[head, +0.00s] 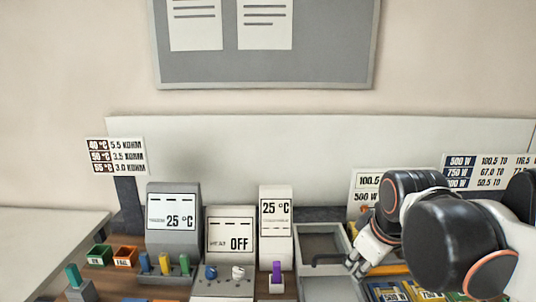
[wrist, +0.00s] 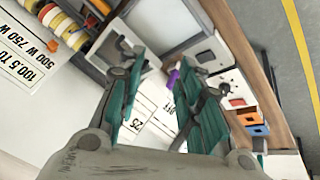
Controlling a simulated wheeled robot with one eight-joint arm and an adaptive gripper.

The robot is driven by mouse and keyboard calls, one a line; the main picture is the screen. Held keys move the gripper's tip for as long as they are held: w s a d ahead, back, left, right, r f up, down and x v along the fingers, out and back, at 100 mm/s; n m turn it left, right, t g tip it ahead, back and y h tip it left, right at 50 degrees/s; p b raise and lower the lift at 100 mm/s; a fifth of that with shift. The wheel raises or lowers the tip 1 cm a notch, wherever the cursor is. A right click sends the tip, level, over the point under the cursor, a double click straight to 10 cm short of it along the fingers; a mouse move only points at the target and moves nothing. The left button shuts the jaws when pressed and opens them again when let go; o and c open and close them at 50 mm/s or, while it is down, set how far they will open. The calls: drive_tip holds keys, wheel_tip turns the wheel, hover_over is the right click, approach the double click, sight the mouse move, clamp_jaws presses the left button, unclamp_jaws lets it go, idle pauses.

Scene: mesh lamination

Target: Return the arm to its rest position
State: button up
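My arm comes in from the right side of the head view, with its black and white links bent over the bench. My gripper (head: 358,262) hangs beside the grey trays, pointing down and to the left. In the wrist view my gripper (wrist: 166,66) shows two grey fingers with teal pads, spread apart. Nothing is held between them. Parts of the bench behind the arm are hidden.
Grey trays (head: 322,229) lie just left of the gripper. Three display units, including an OFF unit (head: 230,226), stand left of them. A purple piece (head: 277,268) stands before the right unit. Sign cards (head: 115,155) stand behind. Small green and orange bins (head: 125,252) sit at left.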

drive_tip(key=s+f+m+t, duration=0.1)
drive_tip(key=s+f+m, duration=0.1)
drive_tip(key=s, duration=0.3)
drive_tip(key=s+f+m+t, duration=0.1)
drive_tip(key=s+f+m, duration=0.1)
drive_tip(key=s+m, duration=0.3)
drive_tip(key=shift+s+f, duration=0.4)
drive_tip(key=shift+d, duration=0.1)
idle(0.3)
